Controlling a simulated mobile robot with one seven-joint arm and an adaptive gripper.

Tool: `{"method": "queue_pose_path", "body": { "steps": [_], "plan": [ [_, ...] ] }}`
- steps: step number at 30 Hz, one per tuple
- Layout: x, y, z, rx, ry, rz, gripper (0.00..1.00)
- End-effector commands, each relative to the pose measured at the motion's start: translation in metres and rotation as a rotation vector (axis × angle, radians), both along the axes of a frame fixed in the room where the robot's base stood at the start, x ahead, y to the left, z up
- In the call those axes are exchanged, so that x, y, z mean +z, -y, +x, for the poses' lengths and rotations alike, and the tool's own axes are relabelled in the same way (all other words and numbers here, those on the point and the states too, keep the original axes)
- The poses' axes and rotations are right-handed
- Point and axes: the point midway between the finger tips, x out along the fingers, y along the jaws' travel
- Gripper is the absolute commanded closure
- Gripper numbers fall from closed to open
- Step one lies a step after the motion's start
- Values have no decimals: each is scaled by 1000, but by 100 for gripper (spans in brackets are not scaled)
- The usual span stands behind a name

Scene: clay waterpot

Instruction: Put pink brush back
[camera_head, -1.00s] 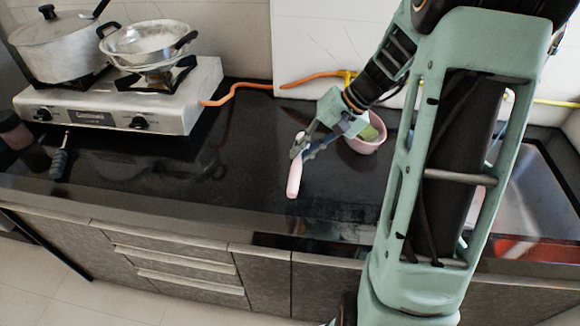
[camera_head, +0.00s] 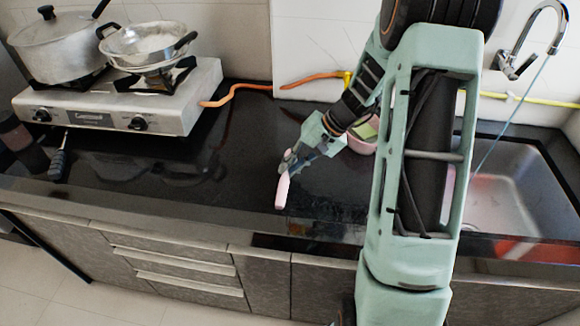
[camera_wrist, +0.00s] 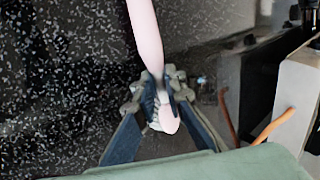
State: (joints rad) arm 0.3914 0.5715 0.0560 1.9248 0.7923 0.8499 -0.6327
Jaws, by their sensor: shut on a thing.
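The pink brush (camera_head: 282,191) is in my gripper (camera_head: 287,164), over the black counter near its front edge in the head view. Its pink end points down toward the front of the counter. In the wrist view the pink brush (camera_wrist: 146,38) passes between the fingertips of my gripper (camera_wrist: 159,100), which are shut on it. A rounded pale end shows just past the fingers there. A pink pot (camera_head: 362,140) with something green in it stands behind my arm to the right, partly hidden by the arm.
A gas stove (camera_head: 120,105) with a lidded pot (camera_head: 62,45) and a metal pan (camera_head: 148,42) stands at the left. A sink (camera_head: 510,195) with a tap (camera_head: 535,40) is at the right. An orange hose (camera_head: 240,88) runs along the back. The middle counter is clear.

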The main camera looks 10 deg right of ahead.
Motion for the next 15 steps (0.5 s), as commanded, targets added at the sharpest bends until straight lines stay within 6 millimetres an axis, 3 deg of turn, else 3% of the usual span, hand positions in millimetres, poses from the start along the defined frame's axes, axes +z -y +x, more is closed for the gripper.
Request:
{"method": "queue_pose_path", "body": {
  "steps": [3,4,8,15],
  "plan": [
    [-5,0,0,0,0,0,100],
    [-3,0,0,0,0,0,88],
    [-3,0,0,0,0,0,73],
    [-3,0,0,0,0,0,72]
  ]
}}
